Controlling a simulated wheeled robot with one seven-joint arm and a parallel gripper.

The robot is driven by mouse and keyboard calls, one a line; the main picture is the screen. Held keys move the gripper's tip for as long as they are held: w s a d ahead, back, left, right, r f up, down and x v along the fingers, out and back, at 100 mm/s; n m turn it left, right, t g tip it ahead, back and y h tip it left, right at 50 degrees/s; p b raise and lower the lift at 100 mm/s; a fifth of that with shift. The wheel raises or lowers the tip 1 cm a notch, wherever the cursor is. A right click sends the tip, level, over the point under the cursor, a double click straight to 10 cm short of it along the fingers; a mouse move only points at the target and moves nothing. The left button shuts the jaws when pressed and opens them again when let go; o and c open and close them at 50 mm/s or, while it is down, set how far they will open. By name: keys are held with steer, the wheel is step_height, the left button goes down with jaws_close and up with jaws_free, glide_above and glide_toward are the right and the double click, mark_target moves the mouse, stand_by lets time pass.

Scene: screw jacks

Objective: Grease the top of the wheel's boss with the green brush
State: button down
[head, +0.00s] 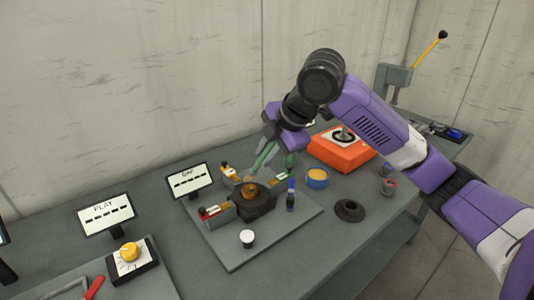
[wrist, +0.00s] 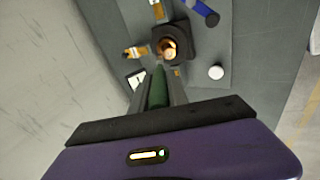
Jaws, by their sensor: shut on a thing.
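My gripper (head: 268,146) is shut on the green brush (head: 264,157) and holds it slanting down to the left, above the fixture plate. In the wrist view the brush's green handle (wrist: 158,88) lies between the fingers. The bronze-coloured wheel (head: 250,190) sits in a dark block housing on the plate; it also shows in the wrist view (wrist: 168,48). The brush's lower end is just above or at the wheel. I cannot tell whether it touches the boss, and the fingers partly hide the tip in the wrist view.
A blue tin with orange contents (head: 317,178), a black flanged ring (head: 349,210) and an orange unit (head: 340,150) are to the right.

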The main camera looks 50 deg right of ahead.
steer(key=shift+w+d+f+b, duration=0.35)
steer(key=shift+w+f+b, duration=0.2)
steer(key=shift+f, duration=0.25)
steer(key=shift+w+d+f+b, duration=0.4)
steer(key=shift+f+b, duration=0.2)
steer(key=shift+f, duration=0.2)
stand_by(0.7)
